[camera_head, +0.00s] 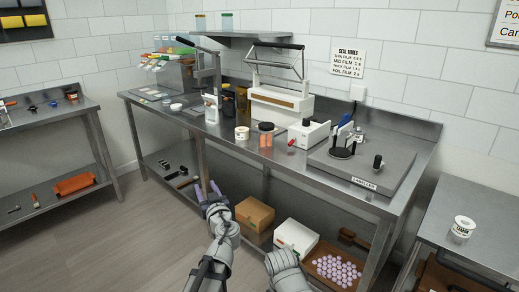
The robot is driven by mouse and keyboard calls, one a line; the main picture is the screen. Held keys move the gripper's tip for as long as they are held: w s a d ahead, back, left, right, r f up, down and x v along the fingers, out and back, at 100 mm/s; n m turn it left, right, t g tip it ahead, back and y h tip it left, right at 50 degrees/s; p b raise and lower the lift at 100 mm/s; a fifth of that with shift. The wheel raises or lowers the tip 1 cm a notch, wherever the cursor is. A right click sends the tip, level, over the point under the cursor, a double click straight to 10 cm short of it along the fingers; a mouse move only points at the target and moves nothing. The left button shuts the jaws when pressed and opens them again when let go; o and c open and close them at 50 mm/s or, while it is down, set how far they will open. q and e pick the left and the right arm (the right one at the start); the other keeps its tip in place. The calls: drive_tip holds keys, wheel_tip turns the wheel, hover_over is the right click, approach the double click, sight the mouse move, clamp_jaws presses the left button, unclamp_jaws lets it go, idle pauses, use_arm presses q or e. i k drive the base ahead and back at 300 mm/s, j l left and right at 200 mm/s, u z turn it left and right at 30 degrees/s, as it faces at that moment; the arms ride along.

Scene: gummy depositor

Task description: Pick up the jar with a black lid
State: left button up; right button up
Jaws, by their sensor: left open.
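A small jar with a black lid (266,134) and orange-pink contents stands upright on the steel bench, near its front edge. My left gripper (207,190) is open and empty. It is in front of the bench, lower than and to the left of the jar, and apart from it. My right arm shows at the bottom centre, but its gripper is not visible.
A white tub (242,133) stands left of the jar, and a white device (309,134) stands right of it. A white sealer (280,104) is behind. Boxes (255,214) and a tray of purple pieces (335,271) are below the benchtop (225,134).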

sight(266, 138)
drive_tip(key=k+z, duration=0.25)
drive_tip(key=k, duration=0.15)
drive_tip(key=z, duration=1.05)
drive_tip(key=i+j, duration=0.1)
drive_tip(key=j, duration=0.35)
drive_tip(key=i+j, duration=0.1)
drive_tip(key=j, duration=0.3)
drive_tip(key=i+j, duration=0.1)
drive_tip(key=j, duration=0.8)
drive_tip(key=i+j, duration=0.15)
drive_tip(key=j, duration=0.3)
drive_tip(key=i+j, duration=0.1)
drive_tip(key=j, duration=0.3)
